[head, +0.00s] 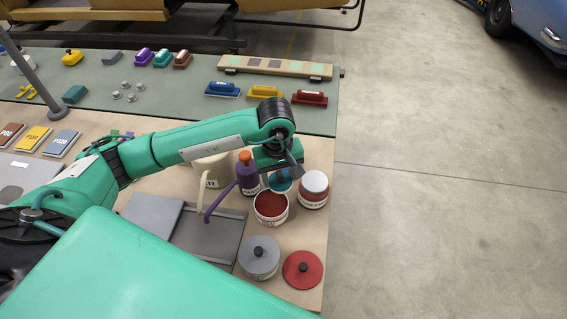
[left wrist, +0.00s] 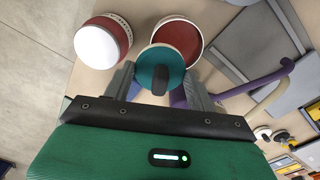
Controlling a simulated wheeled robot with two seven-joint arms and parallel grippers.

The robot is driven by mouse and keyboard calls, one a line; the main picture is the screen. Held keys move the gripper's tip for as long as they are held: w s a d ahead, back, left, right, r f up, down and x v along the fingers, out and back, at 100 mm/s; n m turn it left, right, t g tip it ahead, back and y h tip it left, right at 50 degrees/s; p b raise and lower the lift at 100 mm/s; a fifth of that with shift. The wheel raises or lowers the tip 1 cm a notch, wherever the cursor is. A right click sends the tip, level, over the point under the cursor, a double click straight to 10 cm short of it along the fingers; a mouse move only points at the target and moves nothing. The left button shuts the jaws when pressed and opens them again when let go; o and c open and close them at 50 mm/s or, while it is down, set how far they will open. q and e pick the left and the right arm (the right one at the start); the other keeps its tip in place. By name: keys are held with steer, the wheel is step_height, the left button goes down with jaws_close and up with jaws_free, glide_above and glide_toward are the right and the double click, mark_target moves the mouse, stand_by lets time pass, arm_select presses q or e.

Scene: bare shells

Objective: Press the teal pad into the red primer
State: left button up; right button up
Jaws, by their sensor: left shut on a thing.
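The teal pad (left wrist: 158,62) is a round disc with a dark knob handle. It sits between the fingers of my left gripper (head: 281,170), which is shut on it. In the head view, the gripper partly hides the pad (head: 284,186). The red primer (head: 270,205) is an open white tin with dark red inside. The pad is just behind the tin in the head view. In the left wrist view, the pad overlaps the edge of the tin (left wrist: 187,34). I cannot tell whether they touch. My right gripper is not in view.
A white-topped red tin (head: 314,188) stands right of the primer. A purple container with an orange top (head: 247,172) and a cream jug (head: 213,170) stand left. A grey-lidded tin (head: 259,258) and a red lid (head: 302,268) are in front. The table's right edge is close.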

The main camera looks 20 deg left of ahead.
mark_target(270, 183)
arm_select(q)
steer(key=s+a+f+n+p, duration=0.1)
steer(key=n, duration=0.1)
steer(key=shift+s+a+f+n, duration=0.15)
steer(key=shift+n, duration=0.15)
steer(key=shift+s+a+f+n+p, duration=0.3)
steer(key=shift+f+n+p, duration=0.1)
steer(key=shift+n+p, duration=0.1)
steer(key=shift+a+f+b, duration=0.1)
steer(key=shift+f+b, duration=1.05)
steer(key=shift+f, duration=1.9)
steer(key=shift+f+b, duration=0.4)
steer(key=shift+b, duration=0.05)
steer(key=shift+s+f+b, duration=0.1)
steer(key=shift+f+b, duration=0.05)
steer(key=shift+b, duration=0.25)
step_height(270, 183, up, 2)
steer(key=shift+p, duration=0.45)
steer(key=shift+r+p, duration=0.95)
steer(key=shift+r, duration=1.65)
